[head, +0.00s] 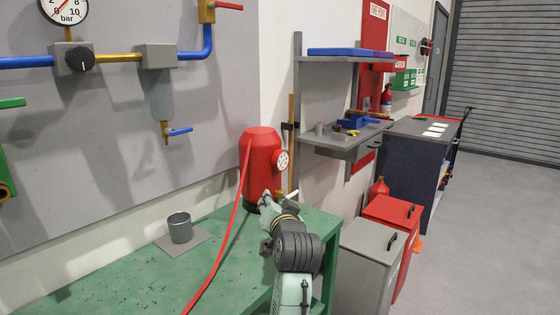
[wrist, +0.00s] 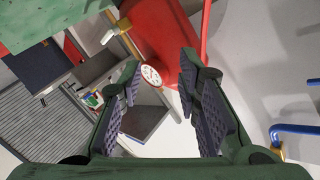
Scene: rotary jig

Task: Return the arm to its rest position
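My arm (head: 296,250) reaches out over the right part of the green workbench (head: 115,268). My gripper (head: 268,200) is at its far end, low in front of the red tank (head: 260,150). In the wrist view my gripper (wrist: 160,78) is open, with a wide gap between its dark ridged pads and nothing held. The red tank (wrist: 165,35) and its round white gauge (wrist: 151,75) show beyond the fingers. In the head view the fingertips are small and partly hidden by the wrist, so I cannot tell whether they touch the tank.
A grey metal cup (head: 180,228) stands on a plate on the workbench. A red hose (head: 228,228) runs from the tank across the bench, left of my arm. A grey bin (head: 370,265) and a red bin (head: 393,211) stand to the right. The floor (head: 490,240) farther right is clear.

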